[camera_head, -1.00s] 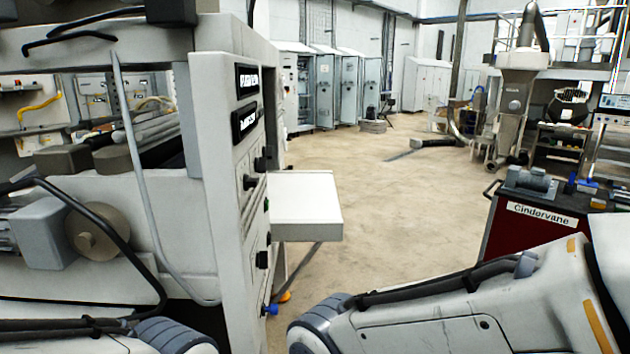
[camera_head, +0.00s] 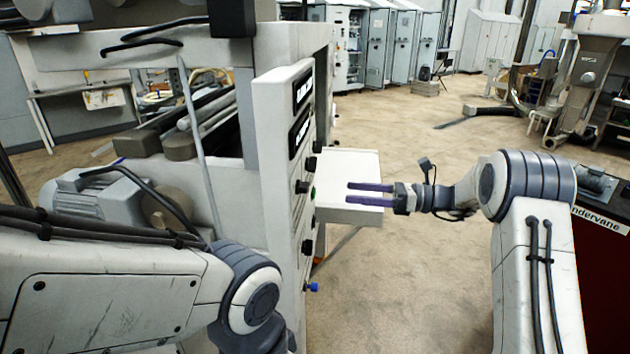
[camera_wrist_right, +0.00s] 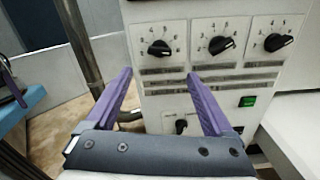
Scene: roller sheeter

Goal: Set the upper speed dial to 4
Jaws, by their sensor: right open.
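The machine's control panel (camera_head: 283,150) stands left of centre in the head view, seen nearly edge-on, with black knobs (camera_head: 302,187) on its face. In the right wrist view, three black dials with printed number scales sit in a row: a left one (camera_wrist_right: 160,48), a middle one (camera_wrist_right: 221,44) and a right one (camera_wrist_right: 278,41). I cannot tell which is the upper speed dial or read their settings surely. My right gripper (camera_head: 350,192) is open and empty, its purple fingers pointing at the panel; it also shows in the right wrist view (camera_wrist_right: 160,74), apart from the dials. My left gripper is out of view.
A white shelf (camera_head: 348,165) juts from the machine beside the right gripper. A green button (camera_wrist_right: 247,101) and a smaller black knob (camera_wrist_right: 181,125) sit below the dials. A dark red cart (camera_head: 602,275) stands at right. The floor beyond is open.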

